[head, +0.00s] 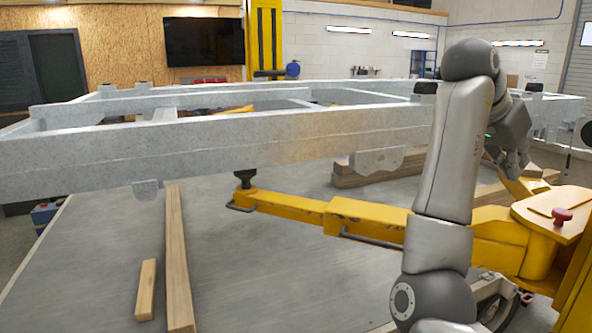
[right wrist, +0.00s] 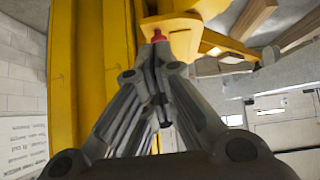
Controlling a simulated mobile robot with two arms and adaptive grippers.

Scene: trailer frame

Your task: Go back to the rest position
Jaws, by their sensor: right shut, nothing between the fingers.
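My right arm rises on the right of the head view, and its gripper (head: 520,160) hangs beside the far side of the arm, above the yellow lift. In the right wrist view the fingers of this gripper (right wrist: 158,62) come together at the tips with nothing held between them. A red knob (right wrist: 158,36) shows just beyond the fingertips in that view; I cannot tell the exact gap. My left gripper is in neither view.
A grey trailer frame (head: 230,141) spans the head view. The yellow lift (head: 375,218) reaches under it, with a red knob (head: 562,215) on its body at right. Wooden beams (head: 178,258) lie on the floor at left, and more planks (head: 372,176) are stacked behind.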

